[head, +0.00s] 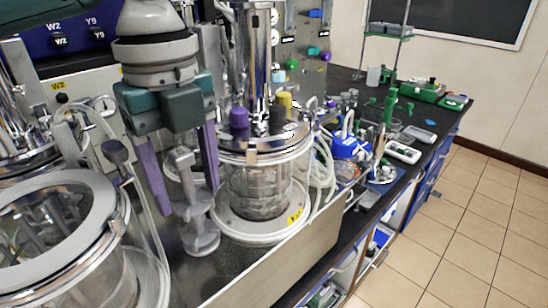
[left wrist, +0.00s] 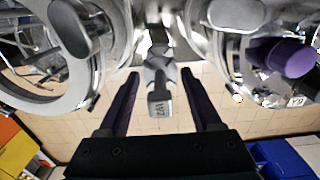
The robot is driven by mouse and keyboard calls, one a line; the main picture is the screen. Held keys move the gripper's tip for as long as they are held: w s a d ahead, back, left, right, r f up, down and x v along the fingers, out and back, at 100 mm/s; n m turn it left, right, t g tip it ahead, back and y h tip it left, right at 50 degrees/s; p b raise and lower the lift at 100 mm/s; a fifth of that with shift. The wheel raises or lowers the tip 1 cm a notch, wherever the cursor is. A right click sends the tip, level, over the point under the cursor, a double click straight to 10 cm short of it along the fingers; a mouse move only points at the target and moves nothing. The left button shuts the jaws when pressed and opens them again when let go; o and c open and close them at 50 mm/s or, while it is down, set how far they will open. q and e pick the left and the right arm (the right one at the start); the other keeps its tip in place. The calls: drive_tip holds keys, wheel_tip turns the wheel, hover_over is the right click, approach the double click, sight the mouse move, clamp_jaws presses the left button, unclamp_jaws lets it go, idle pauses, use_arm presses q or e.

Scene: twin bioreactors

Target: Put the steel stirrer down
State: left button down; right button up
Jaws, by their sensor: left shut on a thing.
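The grey steel stirrer (head: 201,236) is upright between the two glass vessels in the head view, with wide discs along its shaft. My left gripper (head: 188,200) comes down over it from above, its purple fingers on either side, and is shut on it. In the left wrist view the stirrer (left wrist: 160,78), with a marked end, shows between the fingers of my left gripper (left wrist: 160,92). Its lower disc is just over or on the dark bench deck (head: 172,262); I cannot tell whether it touches. My right gripper is not in view.
A glass vessel with a steel lid (head: 262,190) stands close on the right, with purple and yellow caps and looped tubes. Another vessel with a broad ring (head: 85,190) stands close on the left. A raised metal edge (head: 285,262) runs along the front. Clutter covers the bench farther right.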

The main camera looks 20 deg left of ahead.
sight(180, 151)
use_arm(q)
drive_tip(key=shift+f, duration=3)
drive_tip(key=shift+f, duration=0.15)
drive_tip(key=shift+c, duration=0.3)
unclamp_jaws()
wheel_tip(180, 151, up, 12)
drive_tip(key=shift+r+b, duration=0.2)
drive_tip(key=shift+b, duration=0.1)
